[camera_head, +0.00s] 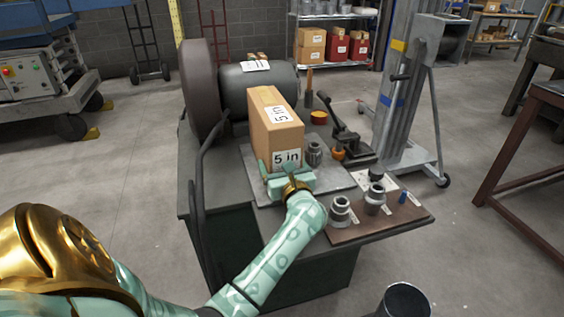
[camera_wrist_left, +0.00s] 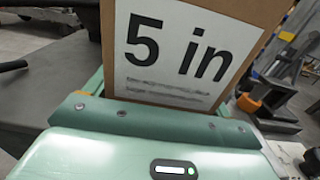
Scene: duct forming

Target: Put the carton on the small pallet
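A tall brown carton (camera_head: 276,130) with white labels, one reading "5 in", stands upright at the middle of the workbench. In the left wrist view the carton's (camera_wrist_left: 240,11) labelled face fills the upper middle. My left gripper (camera_head: 287,176) is at the low near end of the carton, its fingers close along the carton's two sides, and it looks shut on it. The far finger ends are hidden. I cannot tell whether the carton's bottom touches the bench. I cannot make out a small pallet in either view. My right gripper is not in view.
The workbench (camera_head: 228,205) also holds a dark roller (camera_head: 262,90) behind the carton, a hand lever tool (camera_head: 345,130) and grey fittings (camera_head: 340,210) to the right. A lifting mast (camera_head: 400,80) stands behind right. Shelves (camera_head: 335,15) are at the back.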

